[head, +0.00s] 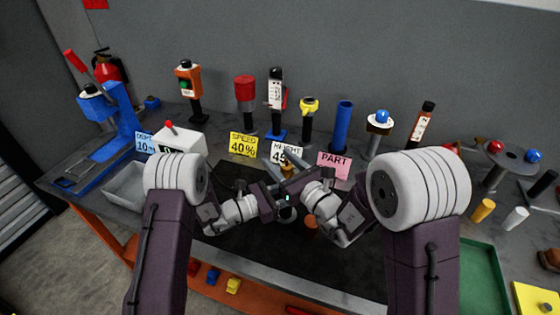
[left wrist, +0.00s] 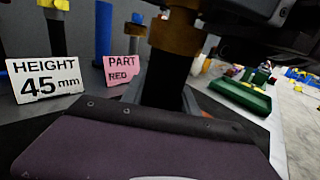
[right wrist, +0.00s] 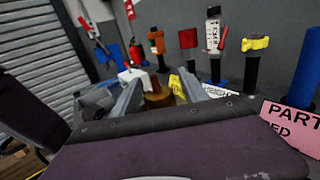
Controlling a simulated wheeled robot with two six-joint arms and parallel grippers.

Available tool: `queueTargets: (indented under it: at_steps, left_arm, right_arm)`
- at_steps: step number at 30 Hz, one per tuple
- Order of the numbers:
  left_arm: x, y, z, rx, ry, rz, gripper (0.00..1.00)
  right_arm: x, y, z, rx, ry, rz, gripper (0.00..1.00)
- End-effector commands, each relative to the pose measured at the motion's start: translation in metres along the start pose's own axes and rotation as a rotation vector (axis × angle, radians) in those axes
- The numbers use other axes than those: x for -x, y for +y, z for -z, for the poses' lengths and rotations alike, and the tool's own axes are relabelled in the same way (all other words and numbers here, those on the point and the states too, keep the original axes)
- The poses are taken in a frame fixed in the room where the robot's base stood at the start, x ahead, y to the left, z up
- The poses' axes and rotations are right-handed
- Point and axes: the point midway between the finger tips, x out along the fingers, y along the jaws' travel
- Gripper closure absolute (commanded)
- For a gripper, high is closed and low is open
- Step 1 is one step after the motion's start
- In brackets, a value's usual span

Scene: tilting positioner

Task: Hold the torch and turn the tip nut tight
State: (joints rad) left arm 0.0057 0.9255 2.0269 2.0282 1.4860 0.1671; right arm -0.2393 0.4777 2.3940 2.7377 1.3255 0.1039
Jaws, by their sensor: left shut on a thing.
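The torch shows in the left wrist view as an upright black body (left wrist: 163,80) with a brass nut (left wrist: 175,36) at its top. My left gripper (head: 284,198) is shut on the black body, below the nut. My right gripper (head: 287,165) is close above it, its fingers pointing left in the head view. In the right wrist view its two grey fingers (right wrist: 160,86) stand apart, with the brass nut (right wrist: 157,99) between them. The fingers look open, with some gap beside the nut. The torch's lower part is hidden by my grippers in the head view.
Cards for speed (head: 243,145), height (head: 285,153) and part (head: 334,165) stand behind my grippers. Behind them is a row of posts, including a blue tube (head: 341,125). A grey tray (head: 124,186) is at left and a green tray (head: 485,280) at right. A dark mat (head: 250,250) lies below.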

Motion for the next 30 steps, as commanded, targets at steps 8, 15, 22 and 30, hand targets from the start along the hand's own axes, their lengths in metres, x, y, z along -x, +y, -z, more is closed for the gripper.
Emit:
queueTargets:
  at_steps: [8, 15, 22, 30]
  left_arm:
    - [0.0, -0.001, 0.002, 0.007, 0.003, 0.002, 1.0]
    - [0.0, -0.001, 0.002, 0.008, 0.003, 0.001, 1.0]
    - [0.0, -0.001, 0.002, 0.008, 0.003, 0.001, 1.0]
    - [0.0, -0.001, 0.002, 0.007, 0.002, 0.001, 1.0]
  right_arm:
    - [0.0, 0.0, -0.04, 0.004, -0.008, 0.0, 0.49]
    - [-0.001, 0.0, -0.088, 0.003, -0.004, -0.001, 0.49]
    - [-0.001, 0.0, -0.1, 0.001, 0.0, 0.0, 0.49]
    - [-0.002, -0.003, -0.098, 0.01, -0.004, -0.011, 0.49]
